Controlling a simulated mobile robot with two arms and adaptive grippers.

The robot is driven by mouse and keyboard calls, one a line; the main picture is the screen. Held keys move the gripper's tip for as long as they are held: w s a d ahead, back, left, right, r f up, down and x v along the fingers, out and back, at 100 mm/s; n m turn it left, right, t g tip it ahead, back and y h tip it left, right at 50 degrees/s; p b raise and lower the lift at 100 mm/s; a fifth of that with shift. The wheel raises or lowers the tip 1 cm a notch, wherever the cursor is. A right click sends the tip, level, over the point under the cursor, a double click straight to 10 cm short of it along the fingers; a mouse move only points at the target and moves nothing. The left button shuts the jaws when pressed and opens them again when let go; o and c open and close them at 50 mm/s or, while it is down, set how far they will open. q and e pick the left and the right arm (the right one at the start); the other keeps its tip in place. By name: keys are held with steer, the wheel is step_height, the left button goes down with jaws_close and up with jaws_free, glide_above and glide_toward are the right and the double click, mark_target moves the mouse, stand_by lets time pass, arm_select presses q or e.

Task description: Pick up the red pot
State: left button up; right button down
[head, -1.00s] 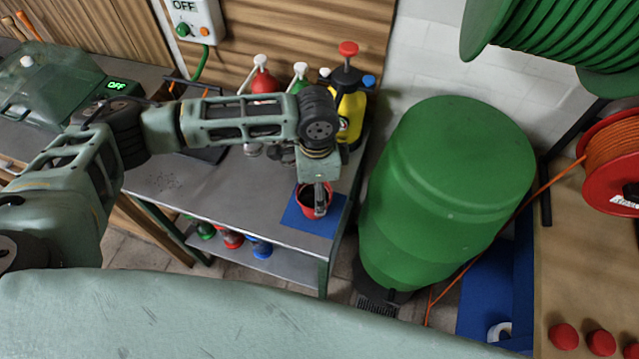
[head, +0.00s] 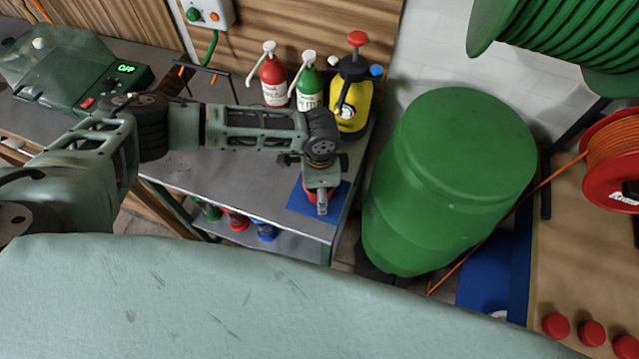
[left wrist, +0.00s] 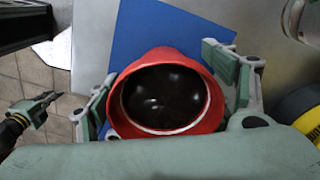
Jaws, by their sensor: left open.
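The red pot (left wrist: 218,98) stands upright on a blue mat (left wrist: 135,35) on the grey workbench, with a dark inside. In the left wrist view it sits between the two fingers of my left gripper (left wrist: 165,95), which is open around it. A gap shows at the right finger; at the left finger I cannot tell contact. In the head view my left gripper (head: 320,200) hangs over the blue mat (head: 300,205) and hides most of the pot.
Red (head: 273,80), green (head: 310,85) and yellow (head: 352,100) sprayers stand behind my arm on the bench. A large green barrel (head: 450,180) stands right of the bench. Small red, green and blue items sit on the lower shelf (head: 290,245).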

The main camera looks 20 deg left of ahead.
arm_select(q)
steer(key=c, duration=1.2)
steer(key=shift+c, duration=0.2)
steer(key=shift+r, duration=0.1)
